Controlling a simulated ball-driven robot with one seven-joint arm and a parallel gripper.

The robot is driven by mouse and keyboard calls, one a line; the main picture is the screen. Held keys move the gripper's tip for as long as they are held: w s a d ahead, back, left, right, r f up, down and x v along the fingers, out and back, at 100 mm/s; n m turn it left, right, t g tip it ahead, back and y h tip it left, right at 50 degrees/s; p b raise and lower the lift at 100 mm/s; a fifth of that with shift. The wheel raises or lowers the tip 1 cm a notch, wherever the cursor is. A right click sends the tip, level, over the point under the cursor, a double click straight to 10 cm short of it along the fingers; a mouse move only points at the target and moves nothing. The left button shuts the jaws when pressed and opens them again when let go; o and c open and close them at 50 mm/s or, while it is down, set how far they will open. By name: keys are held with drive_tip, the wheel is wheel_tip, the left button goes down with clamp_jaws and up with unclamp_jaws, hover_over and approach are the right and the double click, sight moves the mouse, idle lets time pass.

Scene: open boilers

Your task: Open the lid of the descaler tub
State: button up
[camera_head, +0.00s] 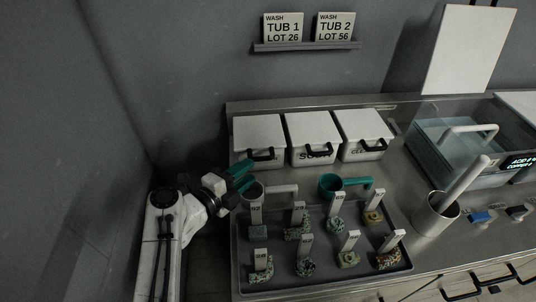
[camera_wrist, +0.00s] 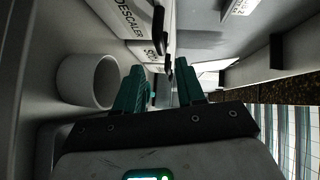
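The descaler tub (camera_wrist: 118,22) is white, and its label reads DESCALER in the wrist view. In the head view it appears to be the leftmost of three white tubs, its front partly covered by its handle. Its white lid (camera_head: 257,130) lies shut on top. A black handle (camera_head: 261,155) is on the front edge, and it also shows beside the label in the wrist view (camera_wrist: 158,27). My gripper (camera_head: 242,174) has teal fingers, just in front of and below this tub. In the wrist view the fingers (camera_wrist: 160,85) are apart with nothing between them.
A dark tray (camera_head: 322,275) with several tagged stones fills the front counter. The soda tub (camera_head: 311,136) and a third tub (camera_head: 363,132) stand to the right, both shut. A wall (camera_head: 180,80) is behind and left.

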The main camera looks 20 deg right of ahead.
sight(267, 159)
drive_tip(key=p+x, duration=0.1)
drive_tip(key=x, duration=0.7)
drive_tip(key=shift+w+d, duration=0.1)
drive_tip(key=shift+d, duration=0.15)
drive_tip(key=shift+c, duration=0.2)
drive_tip(key=shift+f, duration=0.1)
clamp_jaws()
